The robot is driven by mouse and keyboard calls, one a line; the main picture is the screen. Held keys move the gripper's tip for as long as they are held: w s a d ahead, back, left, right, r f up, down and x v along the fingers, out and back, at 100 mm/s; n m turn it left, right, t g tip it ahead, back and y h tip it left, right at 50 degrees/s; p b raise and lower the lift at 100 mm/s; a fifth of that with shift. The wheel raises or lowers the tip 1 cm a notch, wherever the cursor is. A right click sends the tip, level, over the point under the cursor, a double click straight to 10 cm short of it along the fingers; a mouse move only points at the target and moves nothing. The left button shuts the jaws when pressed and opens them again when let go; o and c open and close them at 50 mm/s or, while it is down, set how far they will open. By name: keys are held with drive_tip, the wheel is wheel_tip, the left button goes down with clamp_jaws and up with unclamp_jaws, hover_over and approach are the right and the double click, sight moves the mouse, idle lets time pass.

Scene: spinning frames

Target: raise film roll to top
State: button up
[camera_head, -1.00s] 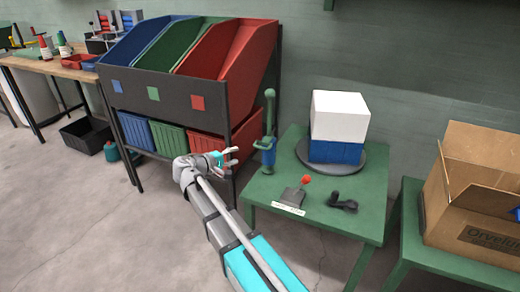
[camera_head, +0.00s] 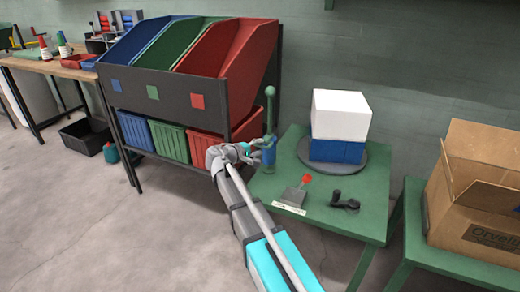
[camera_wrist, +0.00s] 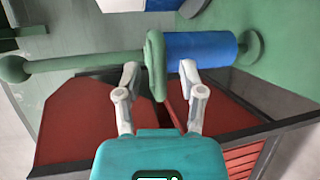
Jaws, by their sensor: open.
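A green post with a round knob (camera_head: 270,92) stands upright at the left edge of the green table. The blue film roll (camera_head: 269,155) sits low on this post. In the wrist view the post lies sideways with its knob (camera_wrist: 14,69) at the left, and the blue roll (camera_wrist: 200,47) is right of a green flange (camera_wrist: 155,65). My gripper (camera_head: 253,151) is open just left of the post. In the wrist view my gripper's fingers (camera_wrist: 158,80) point at the post, one on each side of the flange; contact cannot be told.
A white box with a blue lower part (camera_head: 339,125) stands on a round grey turntable (camera_head: 372,160). A red-knobbed lever (camera_head: 296,193) and a black handle (camera_head: 346,201) are on the table. A bin rack (camera_head: 165,100) stands behind left, a cardboard box (camera_head: 470,195) at right.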

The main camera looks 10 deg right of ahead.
drive_tip(key=shift+x, duration=0.85)
drive_tip(key=shift+c, duration=0.3)
clamp_jaws()
